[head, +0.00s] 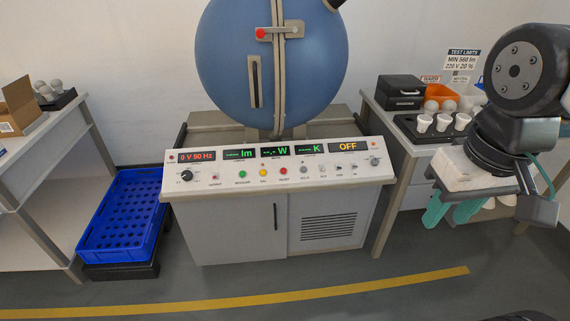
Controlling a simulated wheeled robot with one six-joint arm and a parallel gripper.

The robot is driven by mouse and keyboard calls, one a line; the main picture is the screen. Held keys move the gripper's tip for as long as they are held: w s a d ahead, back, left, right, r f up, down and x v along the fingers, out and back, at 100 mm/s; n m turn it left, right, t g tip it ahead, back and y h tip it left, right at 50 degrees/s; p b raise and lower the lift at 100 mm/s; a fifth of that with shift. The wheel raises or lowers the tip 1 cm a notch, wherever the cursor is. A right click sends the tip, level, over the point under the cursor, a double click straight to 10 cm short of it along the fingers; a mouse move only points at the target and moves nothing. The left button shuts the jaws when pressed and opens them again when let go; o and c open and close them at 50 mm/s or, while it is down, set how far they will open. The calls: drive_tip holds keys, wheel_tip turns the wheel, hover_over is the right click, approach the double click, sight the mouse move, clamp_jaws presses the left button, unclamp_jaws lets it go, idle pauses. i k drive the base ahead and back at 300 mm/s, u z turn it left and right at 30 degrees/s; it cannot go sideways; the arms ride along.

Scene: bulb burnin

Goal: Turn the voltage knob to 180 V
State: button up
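The voltage knob (187,176) is a round black knob at the left end of the sloped white control panel (225,193). The red display (197,156) above it reads 0 V 50 Hz. The knob's pointer angle is too small to read surely. My gripper (452,212) hangs at the right side of the head view, far from the knob and in front of the right-hand table. Its teal fingers point down with a gap between them, and nothing shows between them.
A blue sphere (230,60) stands behind the panel, with green displays, an OFF display (349,147), coloured buttons and switches on the panel. A blue crate (120,215) is at left. White cups (424,123) stand on the right table. The floor in front is clear.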

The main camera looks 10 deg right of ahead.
sight(187, 176)
drive_tip(key=z, duration=1.2)
drive_tip(key=i, duration=0.6)
drive_tip(key=u, duration=2.4)
